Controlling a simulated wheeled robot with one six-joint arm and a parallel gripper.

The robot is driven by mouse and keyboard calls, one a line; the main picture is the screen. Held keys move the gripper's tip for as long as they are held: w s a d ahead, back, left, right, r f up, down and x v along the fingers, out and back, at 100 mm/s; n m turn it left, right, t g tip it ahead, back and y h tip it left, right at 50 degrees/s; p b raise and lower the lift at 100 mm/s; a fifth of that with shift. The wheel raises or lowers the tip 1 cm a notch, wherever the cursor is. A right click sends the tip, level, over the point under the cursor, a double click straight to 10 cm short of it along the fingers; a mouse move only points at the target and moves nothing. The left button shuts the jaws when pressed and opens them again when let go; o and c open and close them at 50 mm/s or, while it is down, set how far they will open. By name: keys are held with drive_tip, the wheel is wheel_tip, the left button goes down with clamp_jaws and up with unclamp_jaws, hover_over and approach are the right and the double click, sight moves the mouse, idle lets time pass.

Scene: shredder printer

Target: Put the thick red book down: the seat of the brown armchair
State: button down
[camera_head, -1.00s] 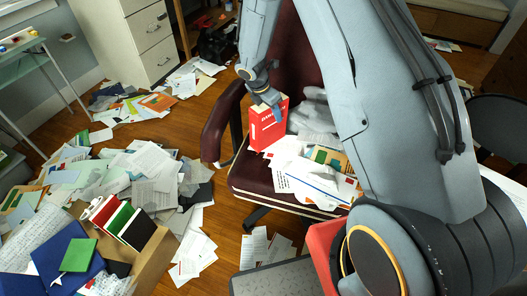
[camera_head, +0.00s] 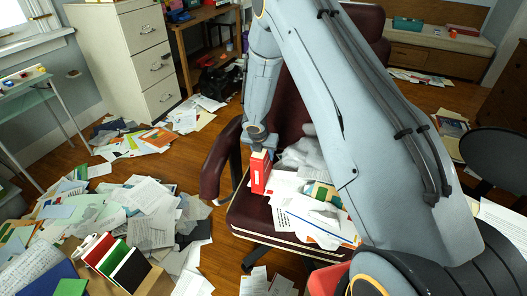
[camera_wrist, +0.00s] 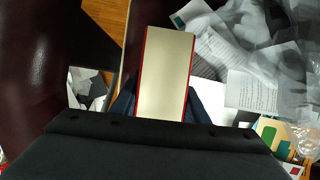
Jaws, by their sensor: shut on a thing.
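The thick red book (camera_head: 259,176) is upright in my gripper (camera_head: 262,152), over the left rear part of the chair seat. In the wrist view the book (camera_wrist: 165,70) shows its pale page edge between red covers, with the dark fingers on both sides. The brown armchair is dark red-brown, with its seat (camera_head: 252,219) below and around the book. I cannot tell whether the book's lower edge touches the seat. My forearm hides part of the chair's back.
Loose and crumpled papers (camera_head: 300,215) cover much of the seat right of the book. The chair's left armrest (camera_head: 219,162) stands close beside it. A cardboard box of books (camera_head: 153,281) and scattered papers (camera_head: 130,215) lie on the floor at left.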

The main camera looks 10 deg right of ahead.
drive_tip(key=shift+w+f, duration=0.1)
drive_tip(key=shift+f, duration=1.95)
drive_tip(key=c, duration=1)
unclamp_jaws()
drive_tip(key=shift+f, duration=0.1)
drive_tip(key=shift+c, duration=0.2)
